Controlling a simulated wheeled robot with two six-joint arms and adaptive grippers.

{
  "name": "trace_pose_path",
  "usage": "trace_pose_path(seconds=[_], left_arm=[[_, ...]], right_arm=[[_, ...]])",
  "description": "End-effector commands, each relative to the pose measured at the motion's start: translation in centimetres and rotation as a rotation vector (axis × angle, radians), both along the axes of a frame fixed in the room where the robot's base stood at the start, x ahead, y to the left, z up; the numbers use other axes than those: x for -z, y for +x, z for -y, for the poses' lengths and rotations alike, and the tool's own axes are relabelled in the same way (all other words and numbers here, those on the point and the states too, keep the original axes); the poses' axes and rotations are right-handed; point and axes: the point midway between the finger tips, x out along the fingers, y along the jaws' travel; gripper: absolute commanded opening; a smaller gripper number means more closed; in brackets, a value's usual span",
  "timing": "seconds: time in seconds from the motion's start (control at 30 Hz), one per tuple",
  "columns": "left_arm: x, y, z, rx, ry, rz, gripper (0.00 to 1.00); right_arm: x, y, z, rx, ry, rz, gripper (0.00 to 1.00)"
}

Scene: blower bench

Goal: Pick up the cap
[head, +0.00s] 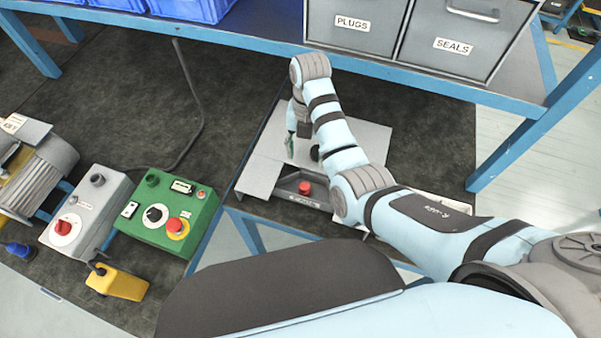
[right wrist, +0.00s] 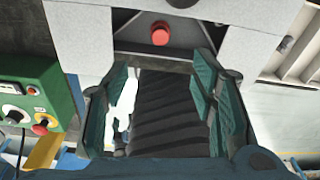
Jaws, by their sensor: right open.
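A small red round cap (head: 305,187) sits in a dark shallow tray (head: 290,181) at the front of a grey metal stand (head: 262,172). In the right wrist view the red cap (right wrist: 160,33) shows at the top middle, beyond the fingertips. My right gripper (head: 291,146) hangs over the stand, behind and slightly left of the cap, and is partly hidden by its arm. In the right wrist view the right gripper's (right wrist: 162,80) two green-padded fingers are spread wide, with nothing held between them. My left gripper does not show.
A green control box (head: 165,212) with buttons, a grey switch box (head: 85,210), a yellow pendant (head: 118,284) and a motor (head: 40,165) lie left of the stand. A shelf with grey bins (head: 355,28) stands behind. Dark mat (head: 235,110) left of the stand is mostly clear.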

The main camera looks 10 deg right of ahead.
Motion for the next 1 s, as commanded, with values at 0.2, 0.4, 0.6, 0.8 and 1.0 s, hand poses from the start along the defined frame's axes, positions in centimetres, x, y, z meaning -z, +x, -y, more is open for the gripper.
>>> trace_pose_path(seconds=[0.2,0.4,0.6,0.8,1.0], left_arm=[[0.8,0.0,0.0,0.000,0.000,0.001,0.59],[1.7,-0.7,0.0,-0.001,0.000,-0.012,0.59],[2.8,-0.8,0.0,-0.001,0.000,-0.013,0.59],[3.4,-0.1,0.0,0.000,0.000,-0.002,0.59],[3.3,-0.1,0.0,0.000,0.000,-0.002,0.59]], right_arm=[[4.3,-0.5,-0.5,-0.063,0.005,-0.014,0.52],[8.4,-0.9,-0.6,-0.060,0.004,-0.008,0.52],[11.8,-1.0,-0.4,-0.059,0.004,-0.008,0.52],[14.0,-1.3,-0.6,-0.058,0.005,-0.007,0.52],[13.8,-1.3,-0.6,-0.058,0.005,-0.006,0.44]])
